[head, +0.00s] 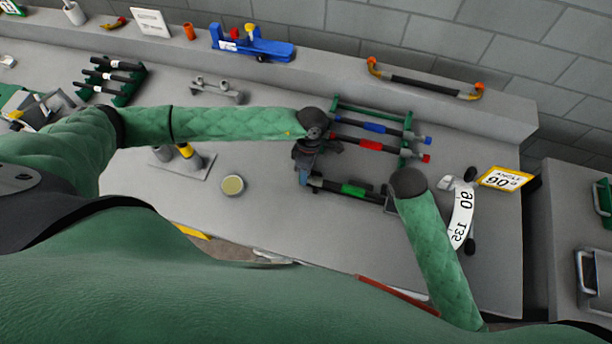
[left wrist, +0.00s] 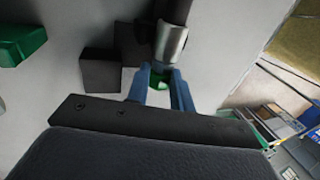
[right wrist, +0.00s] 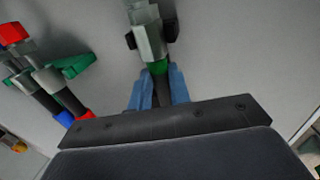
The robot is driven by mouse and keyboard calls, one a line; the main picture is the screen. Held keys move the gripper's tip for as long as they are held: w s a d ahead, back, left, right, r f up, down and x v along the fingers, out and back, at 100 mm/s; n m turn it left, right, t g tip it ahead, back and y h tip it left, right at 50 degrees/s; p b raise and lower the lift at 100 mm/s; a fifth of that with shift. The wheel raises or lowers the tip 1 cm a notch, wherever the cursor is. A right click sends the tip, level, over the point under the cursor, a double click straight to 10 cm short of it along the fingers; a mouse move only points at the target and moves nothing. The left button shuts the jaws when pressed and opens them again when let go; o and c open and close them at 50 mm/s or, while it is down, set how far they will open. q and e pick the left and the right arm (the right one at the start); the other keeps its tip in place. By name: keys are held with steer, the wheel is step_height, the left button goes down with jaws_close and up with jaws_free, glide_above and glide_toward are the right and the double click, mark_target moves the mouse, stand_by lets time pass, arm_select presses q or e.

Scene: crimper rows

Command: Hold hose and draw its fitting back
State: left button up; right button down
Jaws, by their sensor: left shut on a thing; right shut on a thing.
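The green-marked hose (head: 353,189) is a black hose with a green band, lying across the front of the rack. My left gripper (head: 303,172) is at its left end. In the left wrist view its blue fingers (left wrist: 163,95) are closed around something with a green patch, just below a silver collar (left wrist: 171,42). My right gripper (head: 392,203) is at the hose's right part. In the right wrist view its fingers (right wrist: 159,88) are closed by a green ring (right wrist: 158,68), with a silver fitting (right wrist: 150,42) beyond. The fingers hide the gripped parts.
The blue-marked hose (head: 374,127) and red-marked hose (head: 370,145) lie just behind on the green rack (head: 375,110). A white angle dial (head: 461,212) and a yellow-edged 90° sign (head: 505,179) stand right.

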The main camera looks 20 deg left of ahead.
arm_select(q)
steer(key=shift+a, duration=1.05)
steer(key=o, duration=1)
steer(key=v, duration=1.2)
arm_select(e)
steer(key=c, duration=1.2)
jaws_free()
steer(key=shift+r, duration=0.1)
